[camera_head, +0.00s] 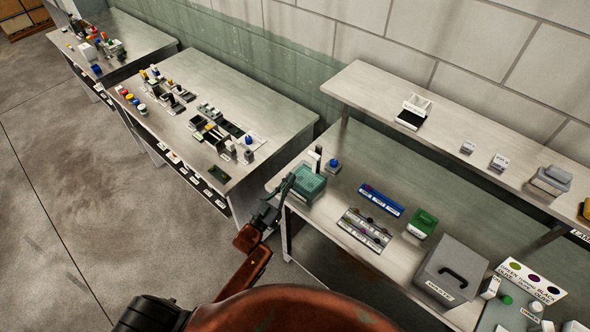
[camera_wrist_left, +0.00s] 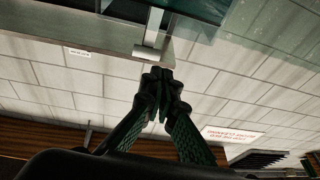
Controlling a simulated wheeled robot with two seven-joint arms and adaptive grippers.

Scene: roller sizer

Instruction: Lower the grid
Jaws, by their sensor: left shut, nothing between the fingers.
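A green, box-shaped unit (camera_head: 308,181) with a grid-like top sits at the left end of the near workbench; I take it to be the one with the grid. My left gripper (camera_head: 288,183) is at its left side, by the bench edge. In the left wrist view the fingers (camera_wrist_left: 160,76) are shut together and empty. A pale metal bar (camera_wrist_left: 152,30) is just above the fingertips; I cannot tell if they touch it. A teal part (camera_wrist_left: 197,8) shows at the top edge. The right gripper is not in view.
A blue-topped knob (camera_head: 333,165) stands behind the green unit. A shelf (camera_head: 455,140) runs above the bench's rear.

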